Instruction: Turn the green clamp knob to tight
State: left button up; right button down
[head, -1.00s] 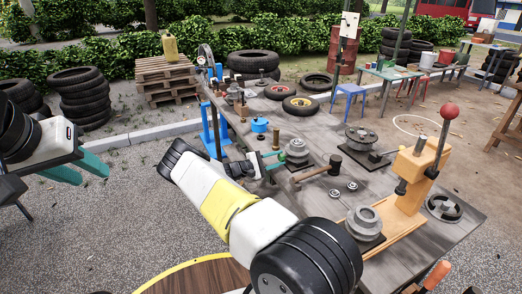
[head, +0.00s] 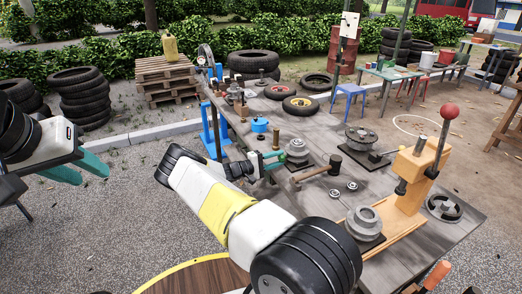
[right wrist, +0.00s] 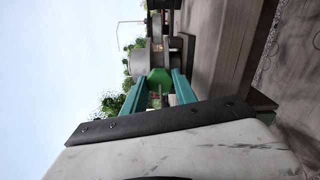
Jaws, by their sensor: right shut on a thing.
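The green clamp knob (right wrist: 159,79) sits between the two teal fingers of my right gripper (right wrist: 161,87) in the right wrist view. It is at the near end of a grey stepped metal part (right wrist: 141,62). In the head view my right gripper (head: 272,161) is at the left edge of the workbench, shut on the knob, which is mostly hidden by the fingers there. The grey stepped part (head: 297,150) stands just right of it. My left gripper (head: 82,168) is open and empty at the far left, away from the bench.
Stacked tyres (head: 84,98) and pallets (head: 165,78) stand behind.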

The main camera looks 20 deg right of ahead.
jog(key=c, duration=1)
grip_release()
jog(key=a, duration=0.7)
jog(key=shift+s+a, duration=0.3)
jog(key=shift+a, duration=0.1)
